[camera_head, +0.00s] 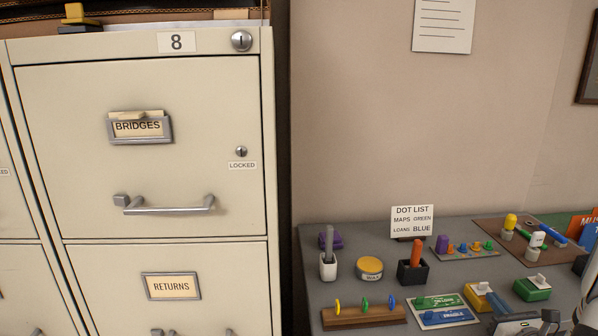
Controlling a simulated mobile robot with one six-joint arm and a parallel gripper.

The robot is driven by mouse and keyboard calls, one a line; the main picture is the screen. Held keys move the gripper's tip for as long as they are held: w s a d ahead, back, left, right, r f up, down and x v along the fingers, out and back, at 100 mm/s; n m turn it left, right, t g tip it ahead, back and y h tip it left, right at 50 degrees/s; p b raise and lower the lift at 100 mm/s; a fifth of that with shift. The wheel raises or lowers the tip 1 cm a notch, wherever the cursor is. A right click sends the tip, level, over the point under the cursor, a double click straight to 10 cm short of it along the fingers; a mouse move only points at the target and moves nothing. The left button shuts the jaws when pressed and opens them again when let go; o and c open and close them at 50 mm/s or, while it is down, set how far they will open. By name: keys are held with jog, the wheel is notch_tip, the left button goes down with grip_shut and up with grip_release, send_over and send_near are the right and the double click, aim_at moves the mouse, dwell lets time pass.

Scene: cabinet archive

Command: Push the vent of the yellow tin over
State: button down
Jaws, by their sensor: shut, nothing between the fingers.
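A small yellow box (480,299) with a white raised piece on top (484,288) sits farther right. I cannot tell for sure which of the two bears the vent, and no vent is clear on the round tin. My gripper (500,321) shows partly at the bottom right, just below the yellow box. It is shut and empty. Its lower part is cut off by the frame edge, and whether it touches the box is unclear.
Green and blue cards (440,310) and a wooden peg rack (364,317) lie to the left. Behind are a dot list sign (411,221) and several small pegs. A filing cabinet (140,180) fills the left.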

jog(key=shift+w, duration=0.2)
jog(key=shift+w, duration=0.6)
jog(key=shift+s+b, duration=0.45)
jog(key=shift+s, duration=1.6)
